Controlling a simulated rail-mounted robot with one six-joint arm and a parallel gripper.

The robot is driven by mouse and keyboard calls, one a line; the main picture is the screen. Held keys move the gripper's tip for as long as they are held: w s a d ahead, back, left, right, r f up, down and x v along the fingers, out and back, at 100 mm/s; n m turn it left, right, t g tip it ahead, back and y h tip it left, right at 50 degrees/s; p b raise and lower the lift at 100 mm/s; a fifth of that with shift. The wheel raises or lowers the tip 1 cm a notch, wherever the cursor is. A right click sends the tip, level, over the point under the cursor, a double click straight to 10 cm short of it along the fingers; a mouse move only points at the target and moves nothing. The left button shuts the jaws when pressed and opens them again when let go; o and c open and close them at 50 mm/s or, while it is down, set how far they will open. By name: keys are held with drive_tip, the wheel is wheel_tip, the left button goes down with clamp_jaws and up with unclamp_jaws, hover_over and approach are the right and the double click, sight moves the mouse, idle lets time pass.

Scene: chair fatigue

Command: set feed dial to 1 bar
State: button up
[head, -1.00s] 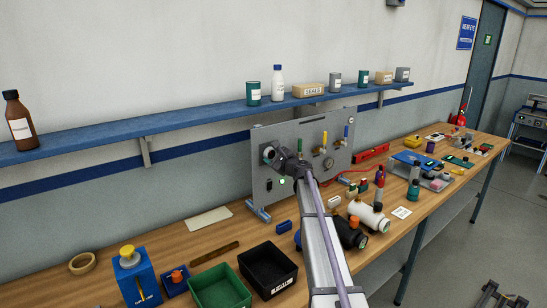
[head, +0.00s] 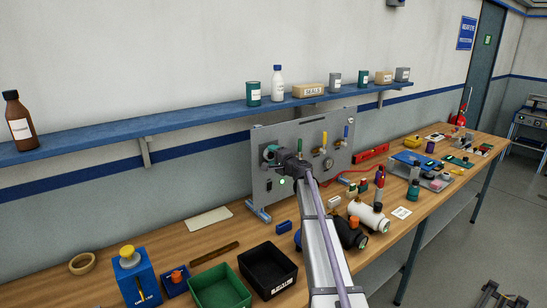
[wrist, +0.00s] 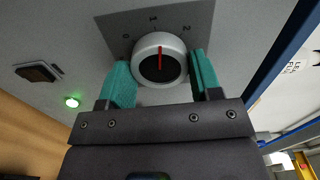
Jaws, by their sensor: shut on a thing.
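The feed dial is a round knob (wrist: 159,62) with a white rim, dark face and red pointer line, on a grey plate (wrist: 125,25) marked 0, 1 and 2. The red line points up close to the 1 mark, perhaps slightly right of it. My gripper (wrist: 161,75) has its teal fingers on either side of the knob, shut on it. In the head view my gripper (head: 271,153) is at the left of the upright grey panel (head: 262,188), and the arm partly hides the panel.
A lit green lamp (wrist: 72,102) and a dark rocker switch (wrist: 39,72) sit left of the knob. Coloured valve handles and a gauge (head: 328,163) are to the right on the panel. A black bin (head: 268,268) and green bin (head: 218,287) stand in front.

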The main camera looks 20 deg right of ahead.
drive_tip(key=shift+n, duration=0.7)
drive_tip(key=o, duration=0.9)
drive_tip(key=v, duration=1)
drive_tip(key=shift+s+d, duration=0.1)
drive_tip(key=shift+s, duration=0.3)
